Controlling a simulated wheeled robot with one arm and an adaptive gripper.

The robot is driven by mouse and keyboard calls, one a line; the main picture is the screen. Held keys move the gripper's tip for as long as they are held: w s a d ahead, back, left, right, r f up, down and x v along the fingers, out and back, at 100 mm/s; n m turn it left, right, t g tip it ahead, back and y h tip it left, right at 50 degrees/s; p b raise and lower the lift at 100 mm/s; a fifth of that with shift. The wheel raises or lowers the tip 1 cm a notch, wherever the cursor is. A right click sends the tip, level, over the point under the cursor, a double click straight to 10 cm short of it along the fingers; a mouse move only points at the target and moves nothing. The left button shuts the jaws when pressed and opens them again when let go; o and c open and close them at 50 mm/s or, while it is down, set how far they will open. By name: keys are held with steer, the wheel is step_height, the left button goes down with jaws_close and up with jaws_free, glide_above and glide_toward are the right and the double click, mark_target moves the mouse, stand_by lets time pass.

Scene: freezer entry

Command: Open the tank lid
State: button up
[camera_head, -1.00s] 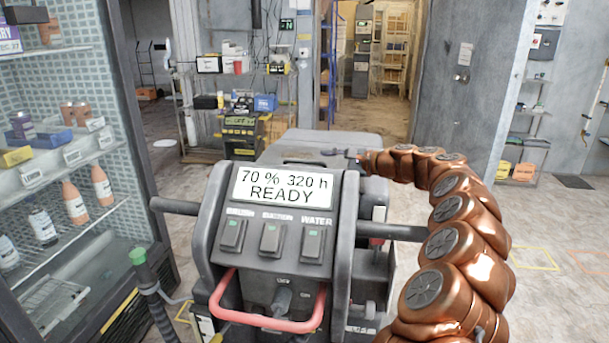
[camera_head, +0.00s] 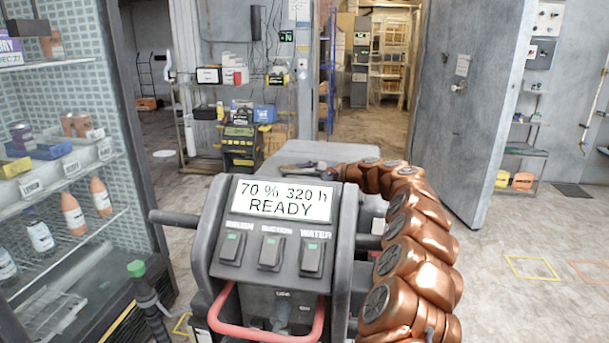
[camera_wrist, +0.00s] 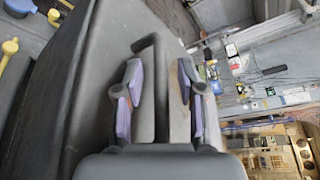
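The grey tank lid (camera_head: 285,152) shows behind the machine's control panel in the head view and looks closed. In the wrist view the lid (camera_wrist: 100,75) fills the left and middle, with a dark bar handle (camera_wrist: 159,90) standing on it. My gripper (camera_wrist: 160,66) is open, with one purple-padded finger on each side of the handle. A gap shows between the handle and each finger. In the head view my gripper (camera_head: 303,166) is low over the lid, partly hidden behind the panel, so its contact with the handle cannot be told there.
The control panel (camera_head: 275,235) reads "70 % 320 h READY" and stands between the head camera and the lid. A red handle (camera_head: 270,333) is at its front. A glass-front cabinet (camera_head: 75,160) with bottles is close on the left. Open floor (camera_head: 500,245) lies to the right.

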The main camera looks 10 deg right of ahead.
jaws_close()
stand_by(0.7)
